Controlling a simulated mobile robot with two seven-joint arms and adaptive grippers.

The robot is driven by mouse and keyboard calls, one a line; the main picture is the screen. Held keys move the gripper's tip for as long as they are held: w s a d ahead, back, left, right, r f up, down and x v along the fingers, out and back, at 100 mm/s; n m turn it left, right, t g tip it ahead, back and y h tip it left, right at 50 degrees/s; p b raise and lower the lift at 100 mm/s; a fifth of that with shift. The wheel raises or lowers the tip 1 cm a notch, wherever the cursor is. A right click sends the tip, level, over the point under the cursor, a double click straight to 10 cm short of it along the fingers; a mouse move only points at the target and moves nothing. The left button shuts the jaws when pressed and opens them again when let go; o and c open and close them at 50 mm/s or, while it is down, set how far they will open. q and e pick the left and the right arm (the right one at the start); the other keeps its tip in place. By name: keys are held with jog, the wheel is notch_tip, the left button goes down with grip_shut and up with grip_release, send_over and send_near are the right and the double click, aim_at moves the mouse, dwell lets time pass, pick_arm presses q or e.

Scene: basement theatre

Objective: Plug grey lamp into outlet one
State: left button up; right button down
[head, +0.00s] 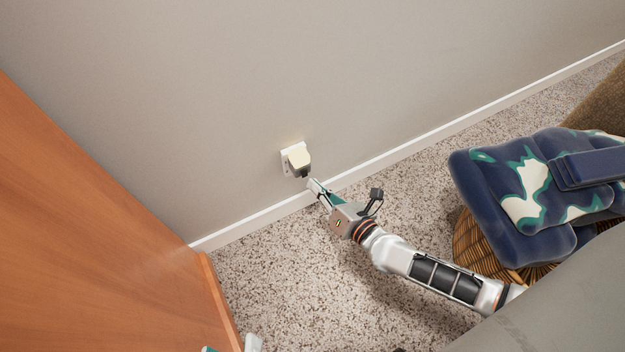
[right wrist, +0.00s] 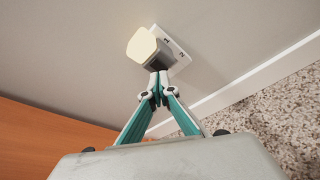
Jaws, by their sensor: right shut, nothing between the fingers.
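The grey lamp (head: 299,157) is a small block with a glowing cream shade and a dark grey base. It sits against the white outlet plate (head: 285,163) low on the wall. The lamp (right wrist: 142,45) and plate (right wrist: 181,56) also show in the right wrist view, where the lamp covers part of the plate. The plug contact is hidden. My right gripper (head: 313,185) is shut and empty, its tips just below the lamp's base; in the right wrist view its tips (right wrist: 158,78) meet near the base. Only small parts of my left gripper show at the bottom edge.
An orange wooden panel (head: 90,230) stands at the left. A white baseboard (head: 400,154) runs along the wall. A wicker basket (head: 470,240) with a blue patterned cushion (head: 530,190) is at the right.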

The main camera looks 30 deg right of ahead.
jog(key=v, duration=0.7)
jog(key=shift+s, duration=0.25)
